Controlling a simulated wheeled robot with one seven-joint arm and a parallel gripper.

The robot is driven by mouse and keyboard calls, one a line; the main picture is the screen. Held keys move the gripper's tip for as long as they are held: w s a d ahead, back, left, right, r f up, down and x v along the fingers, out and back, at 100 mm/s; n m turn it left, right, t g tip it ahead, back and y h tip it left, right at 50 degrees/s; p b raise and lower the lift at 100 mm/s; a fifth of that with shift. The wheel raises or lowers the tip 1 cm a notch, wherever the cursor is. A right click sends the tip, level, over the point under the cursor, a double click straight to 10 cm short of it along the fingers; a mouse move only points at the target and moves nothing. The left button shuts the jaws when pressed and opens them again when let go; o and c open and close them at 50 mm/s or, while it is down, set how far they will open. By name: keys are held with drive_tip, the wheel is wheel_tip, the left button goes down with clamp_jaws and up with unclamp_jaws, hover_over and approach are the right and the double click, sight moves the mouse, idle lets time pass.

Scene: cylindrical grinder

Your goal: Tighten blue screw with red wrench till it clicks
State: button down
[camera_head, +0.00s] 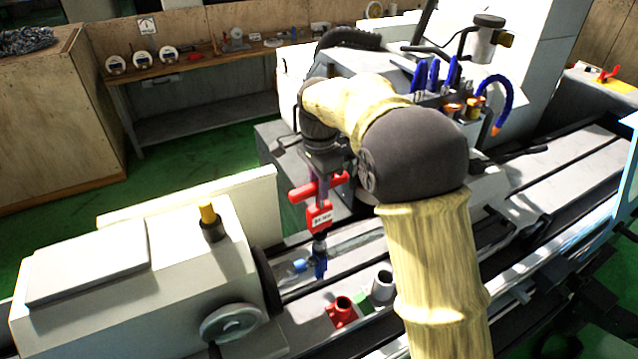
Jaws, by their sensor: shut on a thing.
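My gripper (324,170) points down in the middle of the head view, shut on the red wrench (319,217). The wrench hangs upright, with a red cross handle at the top, a white label on its body and a dark lower end. The blue screw (320,262) is directly below the wrench's lower end, by the machine bed. The wrench tip appears to meet the top of the blue part; whether it is fully seated I cannot tell. My arm covers part of the machine to the right.
A red holder (342,311) and a grey cylinder (382,284) stand on the bed below the screw. The white machine head with a handwheel (231,322) is at the left. A wooden bench (190,68) with gauges is behind. Green floor (190,165) is open at the left.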

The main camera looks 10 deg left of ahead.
drive_tip(key=shift+f, duration=0.15)
idle(0.6)
drive_tip(key=shift+d+f+m, duration=0.1)
drive_tip(key=shift+m, duration=0.5)
drive_tip(key=shift+s+m+p, duration=0.15)
drive_tip(key=shift+m+p, duration=0.15)
drive_tip(key=shift+p, duration=0.1)
drive_tip(key=shift+f+m+p, duration=0.15)
drive_tip(key=shift+m+p, duration=0.8)
drive_tip(key=shift+m, duration=1.15)
drive_tip(key=shift+m+p, duration=1.25)
drive_tip(key=shift+m, duration=1.15)
drive_tip(key=shift+d+m, duration=0.1)
drive_tip(key=shift+m, duration=1.7)
drive_tip(key=shift+n, duration=0.5)
